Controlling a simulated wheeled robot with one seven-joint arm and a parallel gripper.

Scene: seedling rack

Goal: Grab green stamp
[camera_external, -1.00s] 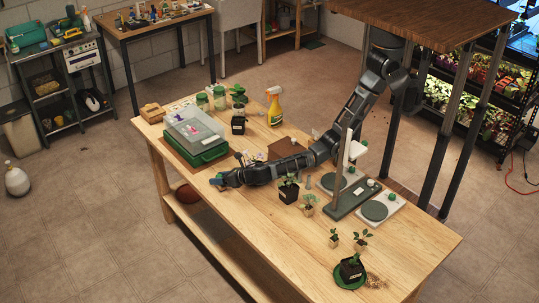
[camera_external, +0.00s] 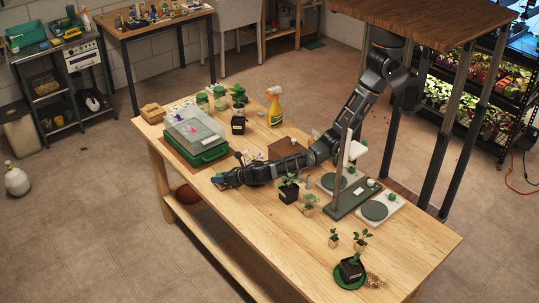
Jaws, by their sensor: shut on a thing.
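My gripper (camera_external: 220,180) is at the end of my stretched-out arm, low over the front left edge of the wooden workbench (camera_external: 290,240). It is shut on a small blue-green thing (camera_external: 215,180), which looks like the green stamp. The fingers and my wrist cover most of it, so its shape is hard to make out. I cannot tell whether it touches the bench top.
A green case (camera_external: 208,156) with a clear lid stands just behind my gripper. A black potted plant (camera_external: 288,193) stands under my forearm.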

